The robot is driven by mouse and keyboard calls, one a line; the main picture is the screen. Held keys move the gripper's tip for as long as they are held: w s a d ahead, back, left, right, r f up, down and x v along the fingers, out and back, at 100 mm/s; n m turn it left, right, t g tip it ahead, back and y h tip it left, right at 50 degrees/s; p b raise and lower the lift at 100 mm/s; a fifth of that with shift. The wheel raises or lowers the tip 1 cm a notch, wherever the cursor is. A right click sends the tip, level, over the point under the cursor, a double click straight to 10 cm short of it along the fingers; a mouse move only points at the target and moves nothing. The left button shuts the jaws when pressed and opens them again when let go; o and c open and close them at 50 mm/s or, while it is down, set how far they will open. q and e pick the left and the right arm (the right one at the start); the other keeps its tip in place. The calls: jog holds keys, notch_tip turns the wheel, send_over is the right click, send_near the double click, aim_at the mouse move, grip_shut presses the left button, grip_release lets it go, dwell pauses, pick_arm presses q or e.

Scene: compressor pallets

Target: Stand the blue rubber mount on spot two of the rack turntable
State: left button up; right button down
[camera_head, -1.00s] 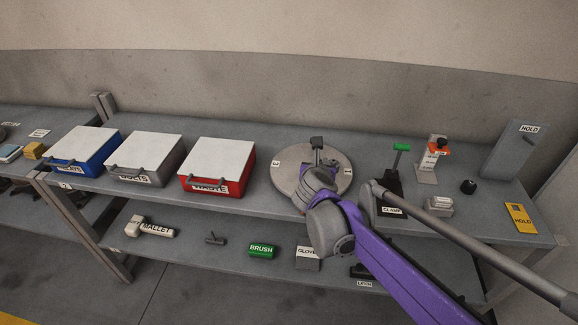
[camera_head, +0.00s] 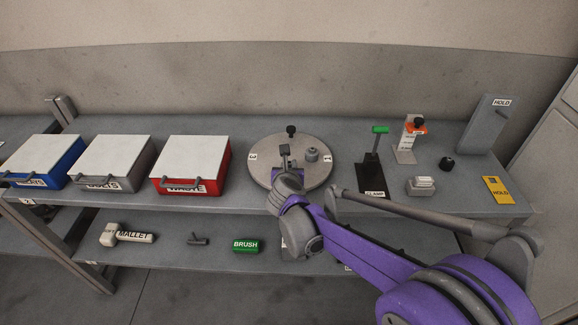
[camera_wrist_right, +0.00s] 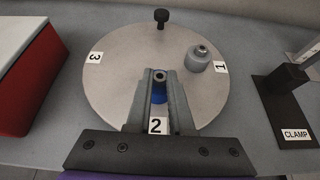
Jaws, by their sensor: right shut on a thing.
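The rack turntable (camera_head: 318,178) is a round grey plate on the bench, with labels 1, 2 and 3 in the right wrist view (camera_wrist_right: 112,90). The blue rubber mount (camera_wrist_right: 159,96) is upright with a metal stud on top, just behind label 2 (camera_wrist_right: 157,126). My right gripper (camera_wrist_right: 160,88) is shut on it, one finger on each side; it also shows in the head view (camera_head: 286,158). I cannot tell whether the mount's base touches the plate. The blue mount is hidden in the head view. My left gripper is not in view.
A grey mount (camera_wrist_right: 198,59) stands by label 1, and a black knob (camera_wrist_right: 161,18) rises at the plate's far edge. The red waste bin (camera_head: 192,165) is left of the turntable. The clamp (camera_head: 371,170) is to the right.

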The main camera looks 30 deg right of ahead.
jog(key=shift+f, duration=0.2)
jog(key=c, duration=1.2)
grip_release()
jog(key=shift+f, duration=0.1)
jog(key=shift+c, duration=0.2)
jog(key=o, duration=0.4)
jog(key=shift+o, duration=0.2)
